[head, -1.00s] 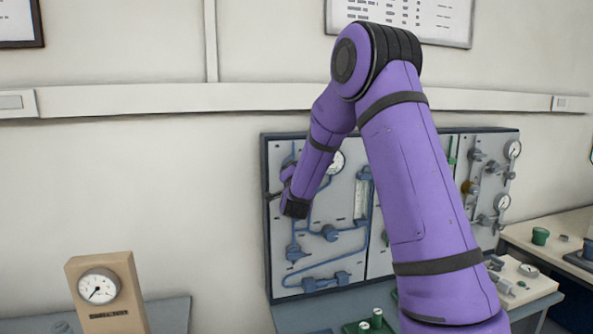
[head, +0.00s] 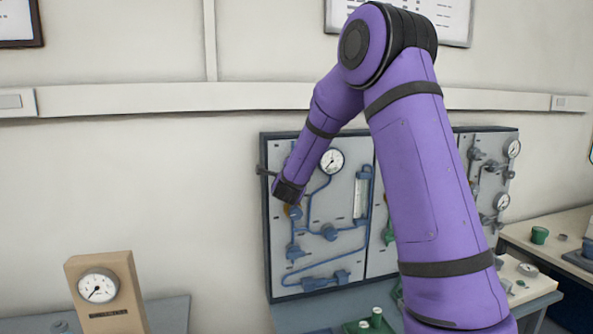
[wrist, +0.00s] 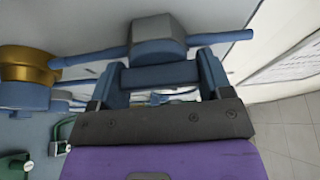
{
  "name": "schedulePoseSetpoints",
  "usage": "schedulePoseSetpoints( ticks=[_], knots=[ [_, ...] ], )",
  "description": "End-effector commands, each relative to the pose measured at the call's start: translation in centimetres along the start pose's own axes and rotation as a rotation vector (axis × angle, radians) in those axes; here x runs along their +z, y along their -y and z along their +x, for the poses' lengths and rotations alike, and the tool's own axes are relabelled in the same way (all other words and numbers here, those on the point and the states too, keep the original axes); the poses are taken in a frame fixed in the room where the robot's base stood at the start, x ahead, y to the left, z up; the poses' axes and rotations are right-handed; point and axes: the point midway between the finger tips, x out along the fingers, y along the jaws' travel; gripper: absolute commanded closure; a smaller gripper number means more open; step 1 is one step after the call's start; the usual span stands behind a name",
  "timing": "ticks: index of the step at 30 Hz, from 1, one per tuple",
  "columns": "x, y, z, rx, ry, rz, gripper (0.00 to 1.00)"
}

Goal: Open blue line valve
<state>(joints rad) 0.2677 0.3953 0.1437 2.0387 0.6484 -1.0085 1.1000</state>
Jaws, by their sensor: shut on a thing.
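The blue line (head: 322,205) is blue piping with blue fittings on the left grey panel. A brass fitting (wrist: 28,66) is at the left. In the head view my wrist covers the upper left of the panel and hides the grip.
A round gauge (head: 332,161) and a flow tube (head: 360,198) are to the right of my wrist. A second panel with grey fittings (head: 484,180) stands further right. A tan gauge box (head: 107,295) stands at the front left. Green-based parts (head: 370,322) sit below the panel.

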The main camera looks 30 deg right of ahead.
Motion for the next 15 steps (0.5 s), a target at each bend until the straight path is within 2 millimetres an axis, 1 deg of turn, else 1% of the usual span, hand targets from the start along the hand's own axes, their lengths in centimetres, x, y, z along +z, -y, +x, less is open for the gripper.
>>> schedulePoseSetpoints(
  ticks=[15],
  knots=[
    [-0.04,-0.14,-0.01,0.017,0.000,0.033,0.51]
  ],
)
